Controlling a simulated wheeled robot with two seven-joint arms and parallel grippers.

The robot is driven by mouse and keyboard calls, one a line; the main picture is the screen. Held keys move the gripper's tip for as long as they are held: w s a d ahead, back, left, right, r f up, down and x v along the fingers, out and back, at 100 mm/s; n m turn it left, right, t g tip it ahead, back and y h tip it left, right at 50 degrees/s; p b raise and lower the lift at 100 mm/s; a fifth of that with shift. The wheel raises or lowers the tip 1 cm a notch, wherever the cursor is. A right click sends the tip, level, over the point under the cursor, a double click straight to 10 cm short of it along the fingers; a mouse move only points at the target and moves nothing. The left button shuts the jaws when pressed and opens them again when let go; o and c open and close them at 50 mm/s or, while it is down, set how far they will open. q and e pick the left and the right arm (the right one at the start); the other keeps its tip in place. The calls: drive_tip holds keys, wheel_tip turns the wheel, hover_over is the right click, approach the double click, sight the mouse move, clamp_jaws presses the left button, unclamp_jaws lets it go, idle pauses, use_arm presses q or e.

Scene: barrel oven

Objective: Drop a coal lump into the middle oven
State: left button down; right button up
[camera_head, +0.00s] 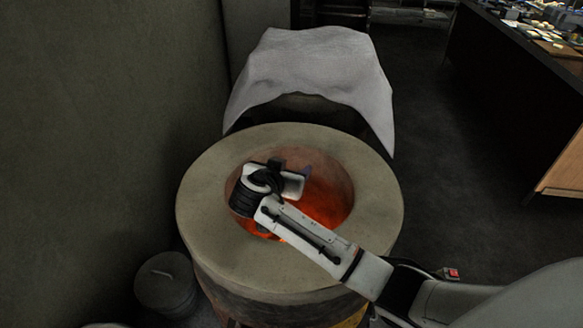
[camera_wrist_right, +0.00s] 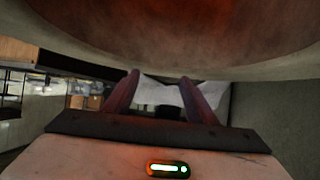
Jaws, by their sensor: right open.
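The middle oven (camera_head: 200,200) is a round barrel with a thick pale rim and an orange-red glow inside its open mouth. My right gripper (camera_head: 305,172) reaches over the rim from the lower right and sits at the mouth, inside the ring as seen from above. In the right wrist view the two fingers (camera_wrist_right: 161,92) are apart, with no coal lump seen between them. The oven's curved rim (camera_wrist_right: 240,70) fills the top of that view. No coal lump can be made out in either view; my wrist hides part of the glowing inside. My left gripper is not in view.
Behind stands another barrel draped with a white cloth (camera_head: 315,65). A small lidded dark can (camera_head: 166,283) stands at lower left by the wall (camera_head: 90,130). A dark counter (camera_head: 510,70) runs along the right; the floor between is clear.

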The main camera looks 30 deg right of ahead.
drive_tip(key=b+v, duration=0.1)
drive_tip(key=v, duration=0.9)
drive_tip(key=shift+a, duration=0.1)
